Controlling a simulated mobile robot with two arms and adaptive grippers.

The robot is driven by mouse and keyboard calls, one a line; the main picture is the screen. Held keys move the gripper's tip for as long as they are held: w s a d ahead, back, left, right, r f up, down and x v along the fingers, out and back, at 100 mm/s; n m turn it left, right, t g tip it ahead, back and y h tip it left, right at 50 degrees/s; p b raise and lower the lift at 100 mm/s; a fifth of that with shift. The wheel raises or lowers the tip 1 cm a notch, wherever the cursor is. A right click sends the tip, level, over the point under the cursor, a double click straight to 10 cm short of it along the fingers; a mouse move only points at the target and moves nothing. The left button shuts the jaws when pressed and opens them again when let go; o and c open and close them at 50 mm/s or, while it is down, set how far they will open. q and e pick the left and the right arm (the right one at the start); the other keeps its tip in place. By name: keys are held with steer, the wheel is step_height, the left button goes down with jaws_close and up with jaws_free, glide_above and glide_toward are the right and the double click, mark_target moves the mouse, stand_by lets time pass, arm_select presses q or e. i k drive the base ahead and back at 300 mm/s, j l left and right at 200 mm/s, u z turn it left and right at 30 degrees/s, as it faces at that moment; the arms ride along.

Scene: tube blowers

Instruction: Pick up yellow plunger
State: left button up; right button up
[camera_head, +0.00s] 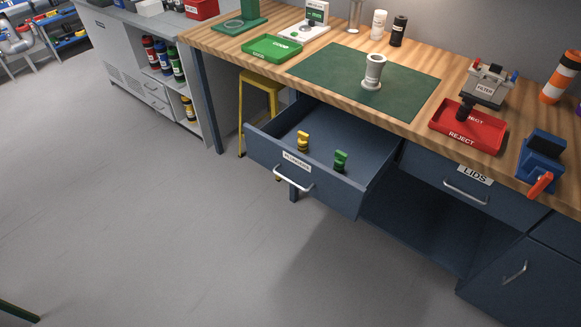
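The yellow plunger (303,141) stands upright in the open blue drawer (377,182), towards its left front. A green plunger (341,161) stands in the same drawer, to the right of the yellow one and apart from it. The drawer front has a white label and a silver handle (293,180). Neither of my grippers shows in the head view. Nothing is touching the yellow plunger.
The wooden bench top (236,50) overhangs the drawer's back. On it are a green mat (330,80) with a white-grey tube (374,72), a green tray (272,48) and a red reject tray (470,128). A yellow stool (262,82) stands left of the drawer. The floor in front is clear.

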mark_target(303, 137)
steer(key=i+l+u, duration=0.15)
steer(key=l, duration=0.3)
steer(key=i+l+u, duration=0.1)
steer(key=l, duration=0.4)
steer(key=i+l+u, duration=0.15)
steer(key=l, duration=0.35)
steer(key=l+u, duration=0.15)
steer(key=l, duration=0.3)
